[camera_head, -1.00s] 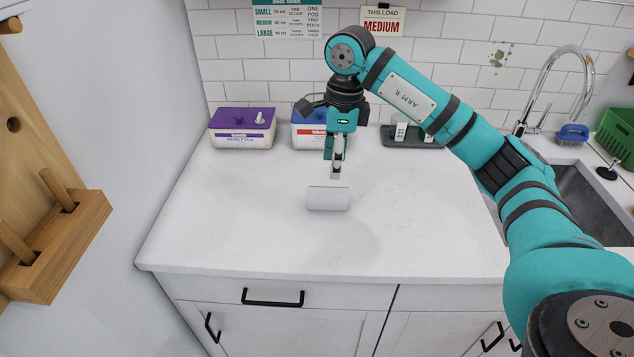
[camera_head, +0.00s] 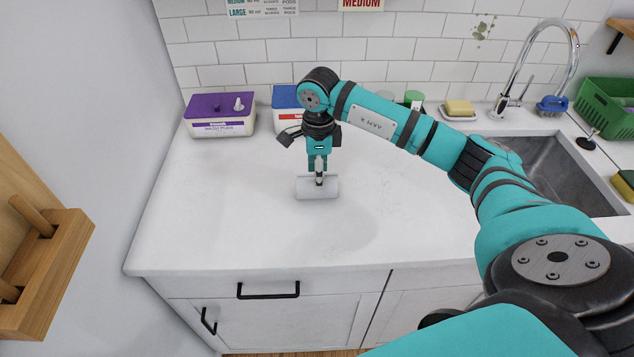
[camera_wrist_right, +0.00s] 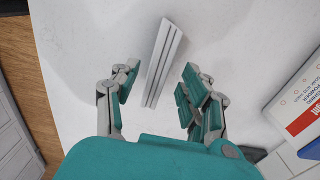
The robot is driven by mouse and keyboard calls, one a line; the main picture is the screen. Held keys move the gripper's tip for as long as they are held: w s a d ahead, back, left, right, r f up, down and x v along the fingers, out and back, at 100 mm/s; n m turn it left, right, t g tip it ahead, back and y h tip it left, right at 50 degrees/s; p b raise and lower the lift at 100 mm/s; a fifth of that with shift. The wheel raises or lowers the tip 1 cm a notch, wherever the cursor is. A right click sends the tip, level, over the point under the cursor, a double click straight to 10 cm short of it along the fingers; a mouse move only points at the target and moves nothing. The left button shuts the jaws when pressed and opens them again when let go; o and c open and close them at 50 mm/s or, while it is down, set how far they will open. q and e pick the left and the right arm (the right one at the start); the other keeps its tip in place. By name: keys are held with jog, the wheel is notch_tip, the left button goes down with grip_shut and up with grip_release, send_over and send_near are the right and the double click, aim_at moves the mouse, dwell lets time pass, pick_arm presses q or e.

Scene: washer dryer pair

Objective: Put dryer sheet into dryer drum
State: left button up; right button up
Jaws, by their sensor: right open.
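The dryer sheet (camera_head: 303,190), a small white piece with a ridge along it, lies on the white countertop. It also shows in the right wrist view (camera_wrist_right: 165,60) as a narrow ridged strip. My right gripper (camera_head: 319,182) points down over the sheet, its fingertips overlapping it in the head view. In the wrist view the right gripper (camera_wrist_right: 160,82) is open, with one finger on each side of the strip's near end and gaps showing. I cannot tell how high the fingertips are above the counter. My left gripper and the dryer drum are not in view.
A purple-lidded tub (camera_head: 220,115) and a blue-lidded tub (camera_head: 284,97) stand at the back of the counter (camera_head: 230,225). A sink (camera_head: 560,170) with a faucet is at the right. A wooden rack (camera_head: 45,270) hangs at the left. The counter's front is clear.

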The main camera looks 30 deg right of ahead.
aim_at(317, 196)
jog(key=shift+s+f, duration=0.1)
jog(key=shift+f, duration=0.15)
jog(key=f+p, duration=0.2)
jog(key=f, duration=0.2)
jog(key=shift+a+f, duration=0.2)
jog(key=shift+f, duration=0.3)
jog(key=c, duration=0.8)
